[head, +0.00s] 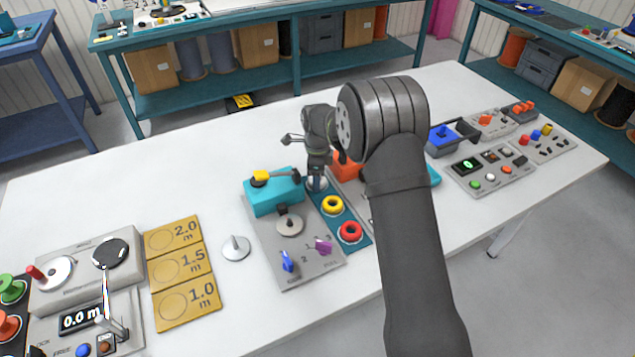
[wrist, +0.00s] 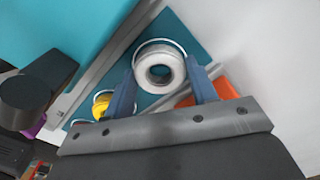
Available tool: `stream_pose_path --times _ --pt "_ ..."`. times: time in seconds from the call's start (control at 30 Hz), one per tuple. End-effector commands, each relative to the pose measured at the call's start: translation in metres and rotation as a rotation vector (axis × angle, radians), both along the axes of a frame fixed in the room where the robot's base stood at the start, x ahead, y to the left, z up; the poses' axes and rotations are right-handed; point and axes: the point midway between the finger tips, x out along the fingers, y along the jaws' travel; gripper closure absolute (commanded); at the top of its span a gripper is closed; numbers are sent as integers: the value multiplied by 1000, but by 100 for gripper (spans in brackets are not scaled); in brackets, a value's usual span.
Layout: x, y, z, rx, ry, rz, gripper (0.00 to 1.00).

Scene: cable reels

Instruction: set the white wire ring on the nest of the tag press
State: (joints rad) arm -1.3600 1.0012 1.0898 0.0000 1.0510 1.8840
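The white wire ring (wrist: 160,54) sits at the far end of a teal strip (wrist: 195,43), in line with a yellow ring and a red ring. In the head view the white ring (head: 313,186) is mostly hidden under my gripper (head: 317,173). In the wrist view my gripper (wrist: 161,78) points down with one blue finger on each side of the white ring. The fingers look open; whether they touch it is unclear. The tag press (head: 273,197) has a teal body and yellow-topped lever. A round grey disc (head: 291,226), apparently its nest, is empty in front.
The yellow ring (head: 333,205) and red ring (head: 350,232) stand close by on the strip. An orange block (head: 346,168) is right beside my gripper. Blue and purple knobs (head: 323,247) stand at the panel's front. A grey spiked disc (head: 236,247) stands to the left.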

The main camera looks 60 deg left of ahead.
Motion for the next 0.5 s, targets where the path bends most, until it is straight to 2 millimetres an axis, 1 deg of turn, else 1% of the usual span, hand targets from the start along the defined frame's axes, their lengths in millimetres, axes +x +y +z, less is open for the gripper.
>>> stream_pose_path --times 0.07,0.13,0.5 --pt "0 1 4 2 0 0 71" --pt "0 1 13 4 -1 0 71" --pt "0 1 66 3 -1 0 71"
